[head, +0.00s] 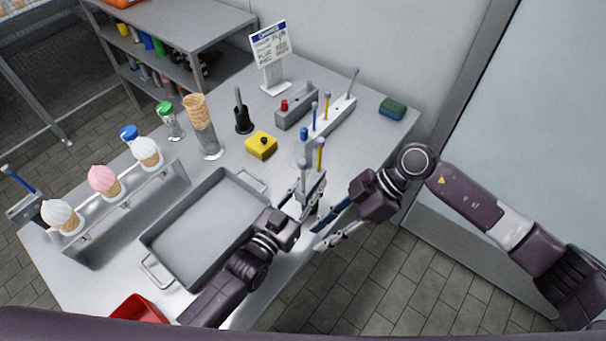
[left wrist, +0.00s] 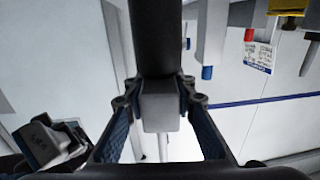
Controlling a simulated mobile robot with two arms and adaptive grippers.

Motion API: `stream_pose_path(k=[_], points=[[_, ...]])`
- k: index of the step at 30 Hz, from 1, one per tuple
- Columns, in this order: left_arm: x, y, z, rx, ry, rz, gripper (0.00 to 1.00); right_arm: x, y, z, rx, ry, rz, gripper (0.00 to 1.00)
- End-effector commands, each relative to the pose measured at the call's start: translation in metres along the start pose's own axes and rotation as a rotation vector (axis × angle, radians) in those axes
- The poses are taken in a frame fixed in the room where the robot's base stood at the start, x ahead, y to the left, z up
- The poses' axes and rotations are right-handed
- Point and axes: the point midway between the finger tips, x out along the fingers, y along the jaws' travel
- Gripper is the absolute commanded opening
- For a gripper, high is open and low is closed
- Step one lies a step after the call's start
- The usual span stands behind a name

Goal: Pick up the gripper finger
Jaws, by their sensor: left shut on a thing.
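My left gripper (head: 308,196) is shut on a grey block-like piece (head: 314,181), which I take for the gripper finger, near the table's right front edge. The left wrist view shows a grey block (left wrist: 160,110) between its two blue-padded fingers, with a dark round bar above it. A grey post and a yellow rod (head: 320,155) stand up at the piece; I cannot tell whether both belong to it. My right gripper (head: 326,230) is open just below and right of the left one; nothing shows clearly between its fingers. It also shows in the left wrist view (left wrist: 52,145).
A large metal tray (head: 172,222) lies left of my left arm. Ice-cream cones (head: 104,181) stand in a holder further left. A green sponge (head: 392,107) lies at the back right.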

Motion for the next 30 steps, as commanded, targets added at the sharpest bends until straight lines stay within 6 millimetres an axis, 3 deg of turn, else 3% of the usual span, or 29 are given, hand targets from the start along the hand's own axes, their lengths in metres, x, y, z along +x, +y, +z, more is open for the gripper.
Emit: stream_pose_path(k=[3,12,15,18,20,23,27,30], points=[[0.000,0.000,0.000,0.000,-0.001,0.000,0.00,0.037,-0.035,0.025,0.026,0.053,-0.026,0.27],[0.000,0.000,0.000,0.000,-0.001,0.000,0.00,0.109,-0.127,0.068,0.079,0.163,-0.042,0.27],[0.000,0.000,0.000,0.000,-0.001,0.000,0.00,0.126,-0.154,0.071,0.095,0.207,-0.026,0.27],[0.000,0.000,0.000,0.000,-0.001,0.001,0.00,0.136,-0.168,0.062,0.112,0.270,0.022,0.27],[0.000,0.000,0.000,0.000,-0.001,0.001,0.00,0.135,-0.165,0.047,0.121,0.326,0.078,0.27],[0.000,0.000,0.000,0.000,-0.001,0.001,0.00,0.116,-0.135,0.013,0.140,0.444,0.227,0.27],[0.000,0.000,0.000,0.000,0.000,0.000,0.00,0.063,-0.080,-0.023,0.169,0.588,0.450,0.27],[0.000,0.000,0.000,0.000,0.000,0.000,0.00,0.017,-0.048,-0.036,0.194,0.670,0.601,0.27]])
